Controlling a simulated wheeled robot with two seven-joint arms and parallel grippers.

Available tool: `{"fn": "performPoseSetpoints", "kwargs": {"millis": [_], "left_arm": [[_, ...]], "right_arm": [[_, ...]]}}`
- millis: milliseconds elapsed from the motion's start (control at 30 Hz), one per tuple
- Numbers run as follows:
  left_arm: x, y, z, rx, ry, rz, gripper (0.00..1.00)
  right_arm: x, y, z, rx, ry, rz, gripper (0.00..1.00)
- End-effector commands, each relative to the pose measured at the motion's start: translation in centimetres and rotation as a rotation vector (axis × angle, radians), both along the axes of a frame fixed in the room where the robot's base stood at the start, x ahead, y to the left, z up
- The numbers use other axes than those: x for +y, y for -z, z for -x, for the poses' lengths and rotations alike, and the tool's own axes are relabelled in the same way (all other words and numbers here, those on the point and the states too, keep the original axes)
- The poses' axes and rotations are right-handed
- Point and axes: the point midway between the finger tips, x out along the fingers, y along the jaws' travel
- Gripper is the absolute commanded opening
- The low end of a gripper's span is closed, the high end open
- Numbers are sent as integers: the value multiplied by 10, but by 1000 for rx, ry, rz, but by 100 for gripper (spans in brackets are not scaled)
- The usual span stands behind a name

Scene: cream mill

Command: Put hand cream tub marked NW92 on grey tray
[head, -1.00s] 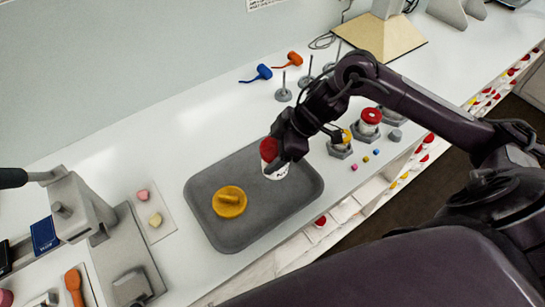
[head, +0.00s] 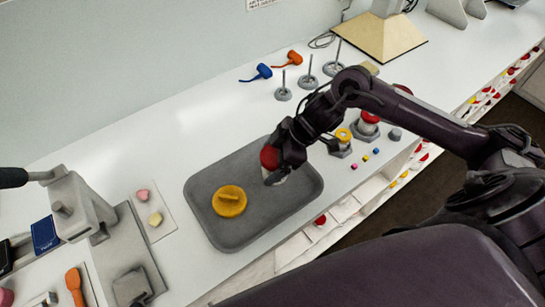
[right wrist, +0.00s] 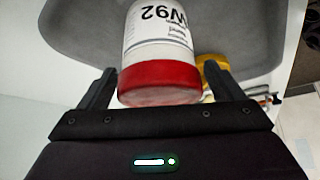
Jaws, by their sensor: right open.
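The hand cream tub (head: 269,158) has a red lid and a white body. In the right wrist view the tub (right wrist: 160,45) shows "W92" upside down, with the first letter cut off. It appears to stand on the grey tray (head: 240,160), near its right back part. My right gripper (head: 277,172) is open around the tub, with a finger on each side and gaps visible between fingers and tub in the wrist view. The arm partly hides the tub in the head view. My left gripper is not in view.
A yellow round lid-like piece (head: 229,201) lies on the tray, left of the tub. Posts on round bases (head: 283,94), small coloured cubes (head: 366,157) and grey stands with red and yellow tops (head: 366,125) are to the right. A grey press-like device (head: 80,205) stands at the left.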

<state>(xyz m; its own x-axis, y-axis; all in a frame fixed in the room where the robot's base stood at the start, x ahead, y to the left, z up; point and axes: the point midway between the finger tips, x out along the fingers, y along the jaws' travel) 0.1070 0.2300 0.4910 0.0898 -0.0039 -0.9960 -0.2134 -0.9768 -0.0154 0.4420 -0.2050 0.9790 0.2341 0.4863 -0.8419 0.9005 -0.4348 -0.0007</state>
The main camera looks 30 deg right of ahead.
Motion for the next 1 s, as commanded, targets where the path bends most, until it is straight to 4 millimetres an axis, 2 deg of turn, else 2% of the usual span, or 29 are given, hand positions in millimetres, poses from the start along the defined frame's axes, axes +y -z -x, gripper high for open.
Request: {"fn": "performPoseSetpoints", "kwargs": {"millis": [233, 633, 800, 1000], "left_arm": [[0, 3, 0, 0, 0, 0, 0], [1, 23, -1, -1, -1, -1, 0], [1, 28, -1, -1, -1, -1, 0], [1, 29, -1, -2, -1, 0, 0]], "right_arm": [[-8, -14, 3, -4, 0, 4, 88], [-49, -83, 23, -2, -1, 6, 88], [-56, -97, 27, -1, 1, 3, 88], [-58, -104, 28, 1, -1, 1, 88]]}}
